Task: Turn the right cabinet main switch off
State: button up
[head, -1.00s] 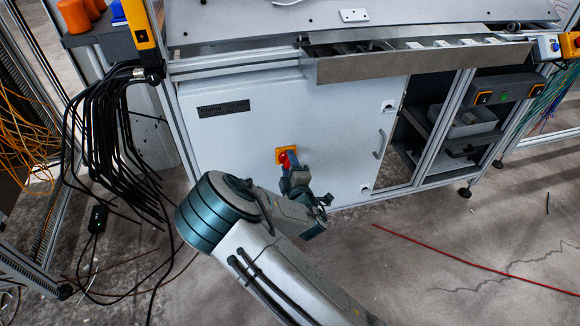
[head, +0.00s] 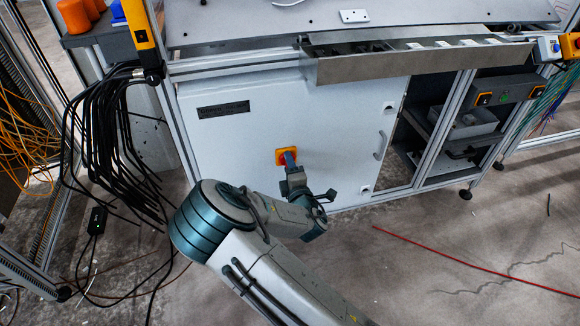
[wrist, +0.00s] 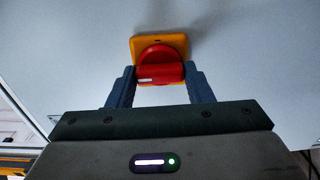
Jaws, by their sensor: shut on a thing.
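The main switch is a red rotary knob (wrist: 160,56) on a yellow-orange plate (wrist: 137,46) on the white cabinet door. In the wrist view its handle bar lies about level across the picture, with a white mark near its left end. My gripper (wrist: 161,76) has one blue-grey finger at each end of this bar and is shut on it. In the head view my gripper (head: 289,158) is at the switch and hides part of the knob; the orange plate (head: 280,157) shows behind it.
The white cabinet door (head: 235,135) has a dark label at upper left and a handle (head: 380,145) at right. A metal tray (head: 410,62) juts out above. Black cables (head: 105,120) hang at left. A red cable (head: 470,262) lies on the open floor at right.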

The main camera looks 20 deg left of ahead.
jog(key=o, duration=1)
jog(key=shift+d, duration=0.1)
jog(key=p+v, duration=0.1)
jog(key=v, duration=1.2)
jog(key=shift+s+d+p, duration=0.1)
jog(key=shift+s+p, duration=0.25)
jog(key=shift+s, duration=0.05)
jog(key=w+d+r+m+g+h+p, duration=0.2)
jog(key=d+r+m+g+h+p, duration=0.15)
jog(key=d+r+m+p, duration=0.35)
jog(key=w+d+r+m+g+h+p, duration=0.25)
jog(key=d+r+m+h+p, duration=0.2)
jog(key=d+r+m, duration=0.35)
jog(key=s+d+r+m+g+p, duration=0.2)
jog(key=s+r, duration=0.4)
jog(key=r, duration=0.3)
jog(key=s+d+r+m+g+h+p, duration=0.1)
jog(key=s+d+r+m+p, duration=0.3)
jog(key=r, duration=0.5)
jog(key=s+d+r+m+g+p, duration=0.3)
jog(key=s+d+r+p, duration=0.3)
jog(key=s+r, duration=0.3)
jog(key=shift+s+d+r+m+h, duration=0.2)
jog(key=shift+r+m+h, duration=0.1)
jog(key=shift+r, duration=0.35)
